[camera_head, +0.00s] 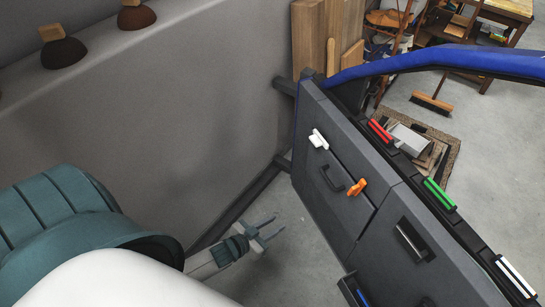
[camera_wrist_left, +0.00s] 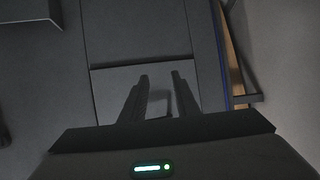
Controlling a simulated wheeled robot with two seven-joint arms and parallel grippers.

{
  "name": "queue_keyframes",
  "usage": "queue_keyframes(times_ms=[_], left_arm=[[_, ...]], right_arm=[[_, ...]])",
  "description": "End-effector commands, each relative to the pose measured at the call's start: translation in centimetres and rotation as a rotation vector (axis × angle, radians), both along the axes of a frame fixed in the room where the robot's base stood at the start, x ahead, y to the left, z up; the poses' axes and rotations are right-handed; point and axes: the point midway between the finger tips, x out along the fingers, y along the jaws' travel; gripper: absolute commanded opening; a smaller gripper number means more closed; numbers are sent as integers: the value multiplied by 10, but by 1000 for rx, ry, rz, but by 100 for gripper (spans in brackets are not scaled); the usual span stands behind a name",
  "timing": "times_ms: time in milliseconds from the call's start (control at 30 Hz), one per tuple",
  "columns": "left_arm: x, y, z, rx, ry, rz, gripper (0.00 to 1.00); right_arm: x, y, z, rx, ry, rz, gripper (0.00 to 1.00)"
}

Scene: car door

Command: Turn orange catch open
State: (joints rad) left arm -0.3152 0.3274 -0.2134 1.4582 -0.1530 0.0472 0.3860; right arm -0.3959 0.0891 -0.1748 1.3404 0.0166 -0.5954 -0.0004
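The orange catch (camera_head: 357,187) sits on the grey inner panel of the car door (camera_head: 395,250) in the head view, just right of a dark handle (camera_head: 332,179). My left gripper (camera_head: 278,226) is below and to the left of the catch, apart from it, with its fingers spread and nothing between them. In the left wrist view my left gripper (camera_wrist_left: 160,76) also shows its two fingers apart, facing a grey panel. I cannot make out the orange catch in that view. My right gripper is not in view.
A white catch (camera_head: 318,139) sits higher on the door panel. Red (camera_head: 381,131), green (camera_head: 439,195) and white (camera_head: 516,276) switches line the door's top. A grey wall (camera_head: 190,120) stands left. A broom (camera_head: 432,103) and boards (camera_head: 322,35) are behind.

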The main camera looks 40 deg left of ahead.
Motion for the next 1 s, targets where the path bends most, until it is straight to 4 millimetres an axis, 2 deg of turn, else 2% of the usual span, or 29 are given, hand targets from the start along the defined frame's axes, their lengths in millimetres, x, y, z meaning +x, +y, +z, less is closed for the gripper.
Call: queue_keyframes(times_ms=[367, 467, 567, 733, 800, 900, 1000], left_arm=[[0, 0, 1, 0, -1, 0, 28], [2, -3, 7, -2, -17, -8, 28], [6, -11, 28, -5, -71, -35, 28], [14, -42, 96, -15, -239, -137, 28], [13, -57, 127, -18, -312, -193, 28], [8, -78, 163, -22, -399, -269, 28], [3, -91, 184, -22, -448, -322, 28]], right_arm=[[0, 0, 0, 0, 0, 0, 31], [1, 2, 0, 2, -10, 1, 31], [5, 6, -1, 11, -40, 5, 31], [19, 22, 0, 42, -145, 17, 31], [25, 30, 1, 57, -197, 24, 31], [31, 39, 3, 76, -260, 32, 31], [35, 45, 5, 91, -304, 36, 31]])
